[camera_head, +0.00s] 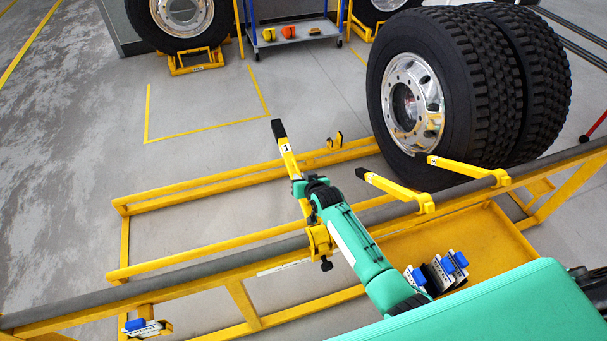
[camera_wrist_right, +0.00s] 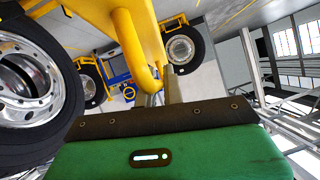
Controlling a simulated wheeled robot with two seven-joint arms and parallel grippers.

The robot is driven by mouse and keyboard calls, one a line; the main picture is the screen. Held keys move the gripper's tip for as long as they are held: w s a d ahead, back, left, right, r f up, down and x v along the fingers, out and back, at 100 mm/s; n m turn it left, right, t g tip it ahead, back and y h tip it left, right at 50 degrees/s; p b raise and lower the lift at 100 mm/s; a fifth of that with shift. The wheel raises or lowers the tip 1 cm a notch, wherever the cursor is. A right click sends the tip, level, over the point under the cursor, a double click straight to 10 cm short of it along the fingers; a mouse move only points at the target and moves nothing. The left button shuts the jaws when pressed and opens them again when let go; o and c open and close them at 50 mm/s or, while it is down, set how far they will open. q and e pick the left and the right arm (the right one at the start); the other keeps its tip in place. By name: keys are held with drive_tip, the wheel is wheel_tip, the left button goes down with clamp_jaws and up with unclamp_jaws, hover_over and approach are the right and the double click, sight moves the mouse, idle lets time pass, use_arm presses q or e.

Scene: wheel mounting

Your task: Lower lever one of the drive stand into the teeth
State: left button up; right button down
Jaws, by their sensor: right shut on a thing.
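Lever one (camera_head: 288,158) of the drive stand is a yellow bar with a black end and a white label "1". In the head view it stands raised and tilted, rising from a yellow clamp (camera_head: 320,240) on the long grey rail. My right gripper (camera_head: 299,188) is shut on the bar's middle, below the label. The yellow bar (camera_wrist_right: 140,45) also shows close up in the right wrist view, beside the fingertips (camera_wrist_right: 160,98). The teeth cannot be made out in either view. My left gripper is not in view.
The yellow frame (camera_head: 190,192) spans the floor. Blue-topped parts (camera_head: 440,270) sit on the yellow tray (camera_head: 490,235). A cart (camera_head: 290,35) stands behind.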

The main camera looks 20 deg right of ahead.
drive_tip(key=f+g, duration=0.1)
drive_tip(key=f, duration=0.1)
drive_tip(key=w+f+g+b, duration=0.1)
drive_tip(key=f, duration=0.1)
drive_tip(key=f+g, duration=0.1)
drive_tip(key=f, duration=0.1)
drive_tip(key=shift+w+f+g, duration=0.15)
drive_tip(key=shift+w+g, duration=0.15)
drive_tip(key=shift+w, duration=0.05)
wheel_tip(320, 180, down, 8)
drive_tip(key=s+g+b, duration=0.1)
drive_tip(key=g+b, duration=0.2)
drive_tip(key=g, duration=0.1)
drive_tip(key=shift+r+h+b, duration=0.25)
drive_tip(key=shift+h+b, duration=0.05)
drive_tip(key=shift+b, duration=0.1)
drive_tip(key=c, duration=1.6)
unclamp_jaws()
drive_tip(key=shift+o, duration=0.2)
drive_tip(key=shift+r, duration=0.15)
